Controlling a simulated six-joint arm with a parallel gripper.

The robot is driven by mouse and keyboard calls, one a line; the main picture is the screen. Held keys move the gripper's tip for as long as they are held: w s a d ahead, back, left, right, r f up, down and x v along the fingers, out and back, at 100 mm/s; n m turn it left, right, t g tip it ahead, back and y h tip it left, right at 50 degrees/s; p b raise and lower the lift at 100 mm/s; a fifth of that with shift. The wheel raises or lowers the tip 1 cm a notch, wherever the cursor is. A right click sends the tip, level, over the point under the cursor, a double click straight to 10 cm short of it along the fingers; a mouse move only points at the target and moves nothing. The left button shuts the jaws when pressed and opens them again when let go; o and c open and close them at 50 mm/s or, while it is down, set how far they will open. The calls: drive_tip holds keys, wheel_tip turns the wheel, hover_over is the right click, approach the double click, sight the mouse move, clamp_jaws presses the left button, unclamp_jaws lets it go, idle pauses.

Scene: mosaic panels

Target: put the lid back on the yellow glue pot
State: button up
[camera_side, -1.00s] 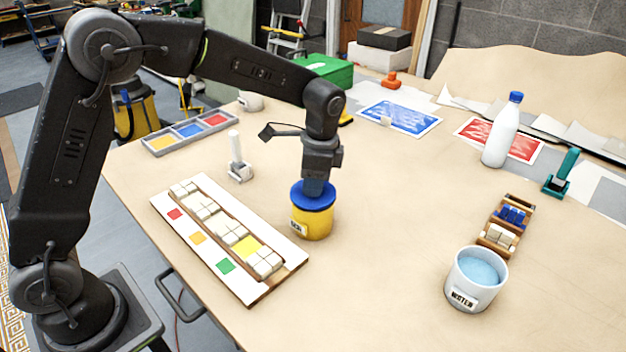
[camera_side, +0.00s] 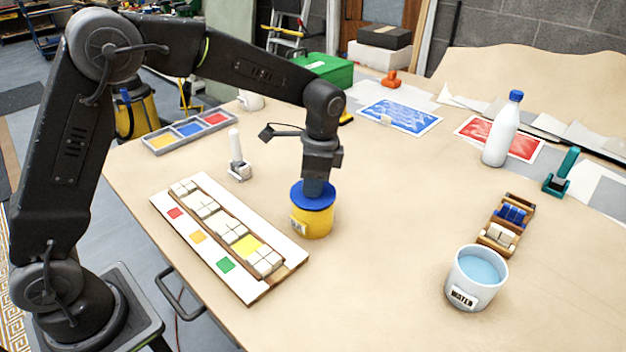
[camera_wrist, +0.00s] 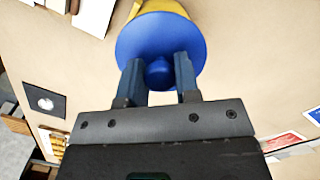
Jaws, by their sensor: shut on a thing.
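The yellow glue pot (camera_side: 314,224) stands upright on the table, right of the mosaic panel, with a white label on its left side. The blue lid (camera_side: 297,197) lies level on the pot's top, with no clear gap in the side view. My gripper (camera_side: 313,190) is above it, pointing straight down, with its fingers on the lid's middle. In the wrist view, the fingers of my gripper (camera_wrist: 159,72) are shut on the round knob of the blue lid (camera_wrist: 150,35). The lid hides most of the yellow pot (camera_wrist: 160,7) there.
The mosaic panel (camera_side: 236,283) with white tiles lies close left of the pot. The water cup (camera_side: 470,292), a small tile rack (camera_side: 482,241) and a white bottle (camera_side: 500,135) stand to the right. The table between pot and cup is clear.

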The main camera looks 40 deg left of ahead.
drive_tip(key=o, duration=1)
drive_tip(key=shift+c, duration=0.2)
drive_tip(key=shift+o, duration=0.5)
drive_tip(key=o, duration=0.4)
drive_tip(key=shift+r, duration=3.5)
drive_tip(key=shift+c, duration=0.5)
